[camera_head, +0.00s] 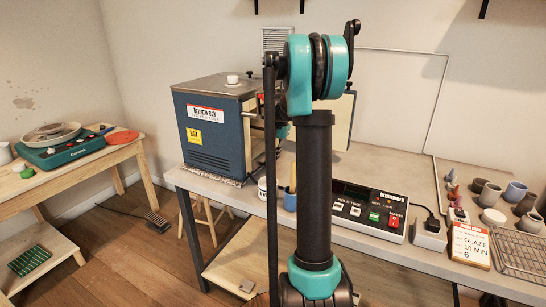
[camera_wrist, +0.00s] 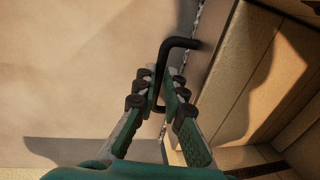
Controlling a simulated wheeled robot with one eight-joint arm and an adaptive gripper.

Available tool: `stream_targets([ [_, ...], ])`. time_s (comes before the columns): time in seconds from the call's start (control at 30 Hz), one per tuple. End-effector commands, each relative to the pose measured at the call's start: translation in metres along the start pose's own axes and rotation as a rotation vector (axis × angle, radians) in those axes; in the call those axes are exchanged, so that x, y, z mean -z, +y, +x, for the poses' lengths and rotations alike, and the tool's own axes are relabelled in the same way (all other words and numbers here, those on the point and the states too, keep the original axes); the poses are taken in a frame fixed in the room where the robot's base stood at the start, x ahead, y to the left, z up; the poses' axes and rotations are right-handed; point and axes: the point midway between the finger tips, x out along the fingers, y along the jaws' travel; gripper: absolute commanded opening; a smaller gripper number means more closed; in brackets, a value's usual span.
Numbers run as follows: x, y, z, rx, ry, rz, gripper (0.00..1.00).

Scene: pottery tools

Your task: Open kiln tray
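The kiln (camera_head: 222,140) is a blue-grey box with a metal top and red, white and yellow labels, standing on the workbench left of my arm. In the wrist view, a black bent bar handle (camera_wrist: 183,42) sticks out from a brown edge beside tan, brick-like blocks (camera_wrist: 240,70). My gripper (camera_wrist: 162,80) has its two fingertips on either side of the handle's bar. Whether they press on it cannot be told. The tray itself is not clearly distinguishable.
A control box (camera_head: 368,212) with buttons, small pots (camera_head: 490,195), a glaze sign (camera_head: 470,245) and a wire rack (camera_head: 520,250) occupy the workbench's right. A blue cup (camera_head: 290,200) stands close to my arm. A wooden table (camera_head: 88,168) with a green pottery wheel stands left.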

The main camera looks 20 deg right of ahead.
Motion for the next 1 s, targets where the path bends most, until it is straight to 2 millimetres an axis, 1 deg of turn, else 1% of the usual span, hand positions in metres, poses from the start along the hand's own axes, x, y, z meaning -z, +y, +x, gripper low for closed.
stream_targets([
  [0.43,0.0,0.001,0.0,0.0,0.0,0.0,0.0],
  [0.57,0.0,0.009,-0.002,0.0,0.0,0.002,0.0],
  [0.67,0.0,0.025,-0.005,-0.001,0.0,0.003,0.0],
  [0.77,0.001,0.047,-0.009,-0.001,0.0,0.004,0.0],
  [1.0,0.002,0.107,-0.02,0.0,0.001,0.005,0.0],
])
